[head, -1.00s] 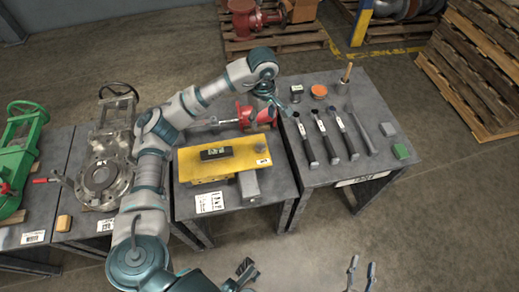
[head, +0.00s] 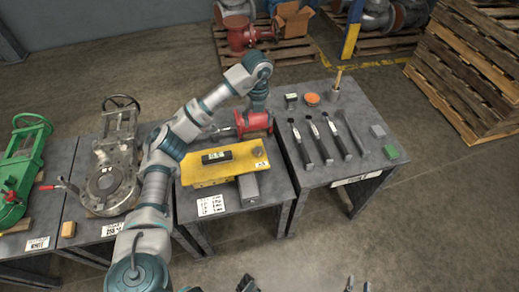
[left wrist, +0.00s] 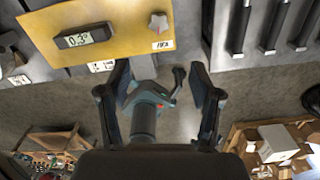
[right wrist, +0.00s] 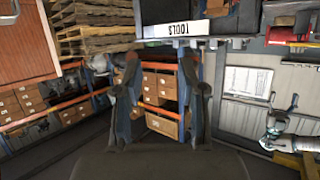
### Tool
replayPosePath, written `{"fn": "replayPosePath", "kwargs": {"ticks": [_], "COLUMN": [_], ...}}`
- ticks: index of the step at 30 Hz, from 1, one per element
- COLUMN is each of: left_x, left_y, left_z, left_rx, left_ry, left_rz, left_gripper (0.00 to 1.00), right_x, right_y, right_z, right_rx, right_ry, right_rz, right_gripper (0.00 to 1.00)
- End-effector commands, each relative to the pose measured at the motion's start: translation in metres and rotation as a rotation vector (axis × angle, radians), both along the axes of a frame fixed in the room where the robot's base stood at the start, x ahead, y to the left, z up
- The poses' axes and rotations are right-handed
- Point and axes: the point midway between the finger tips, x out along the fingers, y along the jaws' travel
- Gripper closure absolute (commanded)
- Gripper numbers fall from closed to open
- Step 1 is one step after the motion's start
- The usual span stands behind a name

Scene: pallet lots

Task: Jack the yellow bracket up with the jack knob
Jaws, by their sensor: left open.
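The yellow bracket (head: 205,173) lies on the middle table with a dark digital level (head: 216,157) on top. In the left wrist view the level (left wrist: 82,38) reads about 0.3°. The jack knob (left wrist: 158,22), a small greyish-red star, sits near the bracket's right end, above its label; it looks like a dark disc in the head view (head: 258,152). My left gripper (left wrist: 160,85) is open and empty, with the knob beyond its fingers. In the head view its arm reaches behind the bracket, and its fingertips are hard to make out. My right gripper (right wrist: 160,85) looks open and empty, away from the bracket.
A grey block (head: 248,190) stands at the bracket's front right. A red fitting (head: 256,122) lies behind it. The right table (head: 320,178) carries several hand tools. A grey valve (head: 110,180) and a green one (head: 22,175) stand to the left.

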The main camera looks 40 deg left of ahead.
Motion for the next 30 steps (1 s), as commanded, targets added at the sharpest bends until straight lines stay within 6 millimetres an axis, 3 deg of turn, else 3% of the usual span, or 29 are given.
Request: {"fn": "replayPosePath", "kwargs": {"ticks": [1, 9, 19, 24, 30], "left_x": [0.000, -0.001, -0.001, -0.001, -0.001], "left_y": [0.000, -0.002, -0.002, -0.001, -0.001], "left_z": [-0.013, -0.064, -0.135, -0.155, -0.161], "left_rx": [0.000, 0.003, 0.003, 0.001, 0.002], "left_ry": [0.006, 0.010, 0.006, 0.003, -0.001], "left_rz": [0.000, -0.003, -0.003, -0.003, -0.003], "left_gripper": [0.35, 0.35, 0.35, 0.35, 0.35], "right_x": [0.004, 0.019, 0.010, 0.002, -0.002], "right_y": [0.002, 0.011, 0.014, 0.014, 0.013], "right_z": [0.001, 0.047, 0.097, 0.113, 0.120], "right_rx": [0.012, 0.111, 0.219, 0.252, 0.266], "right_ry": [-0.040, -0.373, -0.727, -0.840, -0.887], "right_rz": [0.002, 0.006, 0.002, -0.001, -0.002], "right_gripper": [0.60, 0.60, 0.60, 0.60, 0.60]}}
